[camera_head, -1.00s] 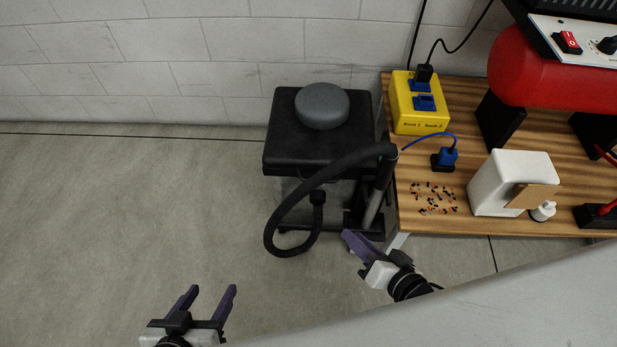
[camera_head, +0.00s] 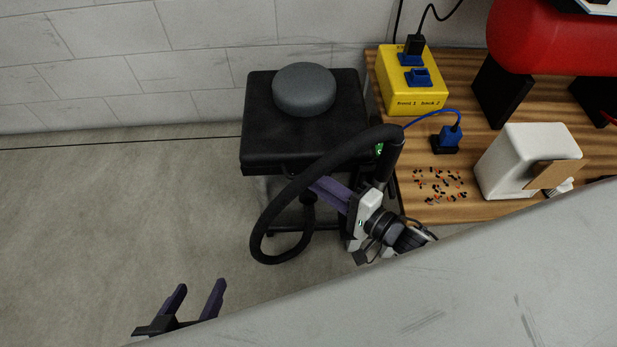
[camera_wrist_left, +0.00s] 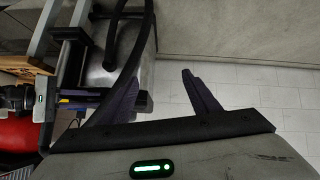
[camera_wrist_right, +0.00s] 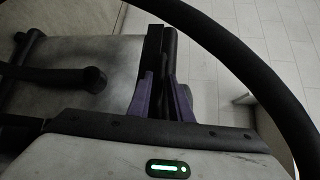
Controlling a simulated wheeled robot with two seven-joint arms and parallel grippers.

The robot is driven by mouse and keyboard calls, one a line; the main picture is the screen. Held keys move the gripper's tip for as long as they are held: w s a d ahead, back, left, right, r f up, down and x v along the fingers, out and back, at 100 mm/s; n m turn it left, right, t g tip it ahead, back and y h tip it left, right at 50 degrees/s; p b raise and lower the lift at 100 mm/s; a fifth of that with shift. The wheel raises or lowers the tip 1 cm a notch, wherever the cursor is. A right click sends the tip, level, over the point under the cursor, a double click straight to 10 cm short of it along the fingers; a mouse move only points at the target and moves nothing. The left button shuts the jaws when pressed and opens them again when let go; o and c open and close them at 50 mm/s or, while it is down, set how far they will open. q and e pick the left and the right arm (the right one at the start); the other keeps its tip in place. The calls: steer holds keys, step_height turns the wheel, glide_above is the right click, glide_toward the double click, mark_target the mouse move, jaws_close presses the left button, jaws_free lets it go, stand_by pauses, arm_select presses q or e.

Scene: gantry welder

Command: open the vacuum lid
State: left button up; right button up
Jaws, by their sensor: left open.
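The vacuum's square black lid (camera_head: 270,140), with a grey round cap (camera_head: 304,89) on top, lies flat and closed on the grey vacuum body. The body also shows in the right wrist view (camera_wrist_right: 105,65). My right gripper (camera_head: 318,188) is at the lid's front edge, behind the hose. In the right wrist view its purple fingers (camera_wrist_right: 160,95) are close together, with a dark strip between or beyond them. I cannot tell whether they touch or grip the lid. My left gripper (camera_head: 197,300) is open and empty over the floor, left of the vacuum.
The thick black hose (camera_head: 267,215) loops in front of the vacuum, close to my right gripper. A wooden table (camera_head: 425,208) stands to the right, with a yellow socket box (camera_head: 412,99), a white container (camera_head: 520,155) and small scattered bits. The floor (camera_head: 110,220) at left is clear.

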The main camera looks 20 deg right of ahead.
steer(key=x, duration=0.3)
steer(key=shift+w+a+f+b, duration=0.1)
steer(key=shift+w+b, duration=0.05)
steer(key=shift+b, duration=0.2)
arm_select(q)
steer(key=shift+w+d, duration=0.35)
steer(key=shift+w, duration=0.4)
arm_select(e)
jaws_close()
arm_select(q)
steer(key=shift+s+f, duration=0.1)
steer(key=shift+s, duration=0.1)
